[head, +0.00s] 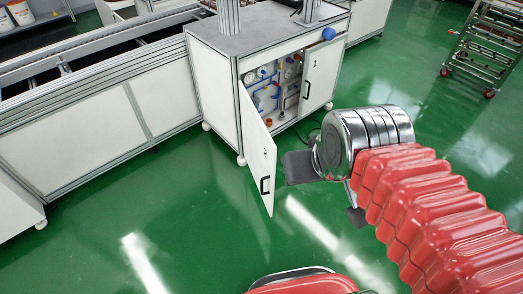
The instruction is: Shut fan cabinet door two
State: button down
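The fan cabinet (215,98) is a white unit with a grey top and metal frame. Its left door (257,160) stands wide open, swung out toward me, with a black handle near its lower free edge. Neither door's number is readable. My gripper (328,192) is right of the open left door, its dark fingers spread apart with nothing between them. The left finger looks close to the door; contact cannot be told.
Pipes, gauges and valves (272,90) show inside the cabinet. A long white conveyor (80,125) adjoins it on the left. A blue ball-shaped knob (328,34) is at the cabinet's top right. A metal wheeled rack (485,45) stands at the upper right. The green floor (185,205) in front is clear.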

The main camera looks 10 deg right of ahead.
aim_at(260, 149)
jog(key=u, duration=0.1)
jog(key=i, duration=1)
jog(key=z, duration=0.05)
jog(key=k, duration=0.5)
jog(key=u, duration=2.4)
